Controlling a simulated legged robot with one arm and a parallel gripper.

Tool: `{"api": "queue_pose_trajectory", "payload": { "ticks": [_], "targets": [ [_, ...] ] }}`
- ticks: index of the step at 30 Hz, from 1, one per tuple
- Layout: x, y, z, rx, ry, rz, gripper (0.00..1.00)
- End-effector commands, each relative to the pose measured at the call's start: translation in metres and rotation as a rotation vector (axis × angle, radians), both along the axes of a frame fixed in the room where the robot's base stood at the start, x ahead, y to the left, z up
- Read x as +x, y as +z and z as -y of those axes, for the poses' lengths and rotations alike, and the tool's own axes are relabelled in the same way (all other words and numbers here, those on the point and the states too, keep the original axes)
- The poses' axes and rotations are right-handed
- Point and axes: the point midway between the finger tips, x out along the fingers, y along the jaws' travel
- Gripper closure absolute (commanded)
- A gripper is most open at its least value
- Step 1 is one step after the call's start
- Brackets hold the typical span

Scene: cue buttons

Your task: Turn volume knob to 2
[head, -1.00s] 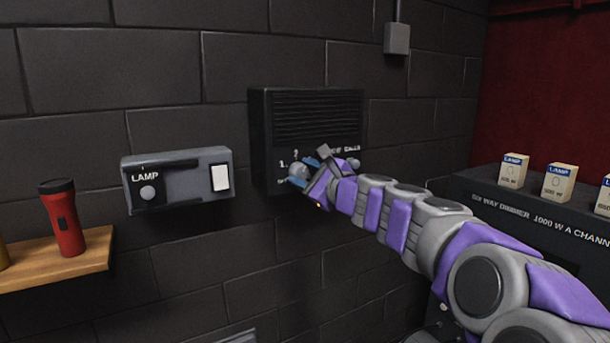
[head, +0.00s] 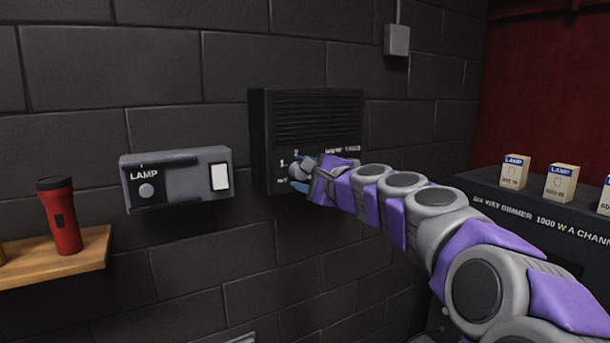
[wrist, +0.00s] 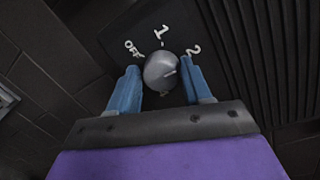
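The volume knob (wrist: 160,72) is a round grey knob on the dark speaker box (head: 312,98), with OFF, 1 and 2 printed around it in white. In the head view, my gripper (head: 302,177) is at the lower left of the box and covers most of the knob.
A grey lamp switch box (head: 190,165) is on the wall to the left. Several small lamp cartons (head: 514,173) sit on the dimmer cabinet (head: 480,196) at right. The wall between the boxes is clear.

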Motion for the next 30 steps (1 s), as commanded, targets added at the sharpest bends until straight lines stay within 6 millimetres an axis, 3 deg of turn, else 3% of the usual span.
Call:
{"api": "queue_pose_trajectory", "payload": {
  "ticks": [7,17,30],
  "targets": [
    [0.001,-0.001,-0.001,0.0,0.0,-0.001,0.32],
    [-0.003,0.001,0.003,0.003,-0.001,0.001,0.32],
    [-0.054,0.005,0.049,0.004,-0.004,0.003,0.32]
  ]
}}
